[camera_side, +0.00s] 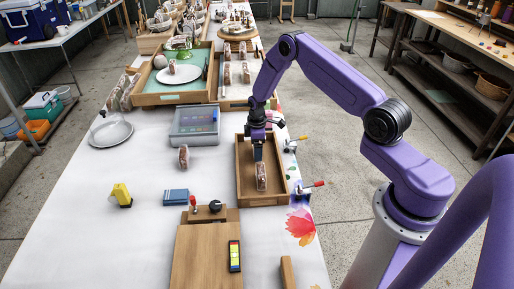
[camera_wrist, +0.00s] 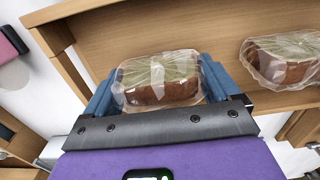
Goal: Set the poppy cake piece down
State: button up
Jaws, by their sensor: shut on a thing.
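My gripper (camera_wrist: 160,88) is shut on a clear-wrapped brown cake piece (camera_wrist: 158,92), with a blue finger at each end of it. I take this as the poppy cake piece; its label is not readable. In the side view my gripper (camera_side: 258,156) points down inside a shallow wooden tray (camera_side: 279,199). A wrapped piece (camera_side: 261,176) shows just below and in front of the fingers there; I cannot tell whether it is the held one. In the wrist view a second wrapped piece (camera_wrist: 284,60) lies in the tray, apart on the right.
A wrapped piece (camera_side: 183,157), a blue box (camera_side: 175,196) and a yellow object (camera_side: 121,194) are on the white table. Red-handled (camera_side: 310,186) and yellow-handled (camera_side: 297,139) clamps stick out at the tray's right.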

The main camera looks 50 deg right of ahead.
jog(key=shift+f, duration=0.1)
jog(key=o, duration=0.4)
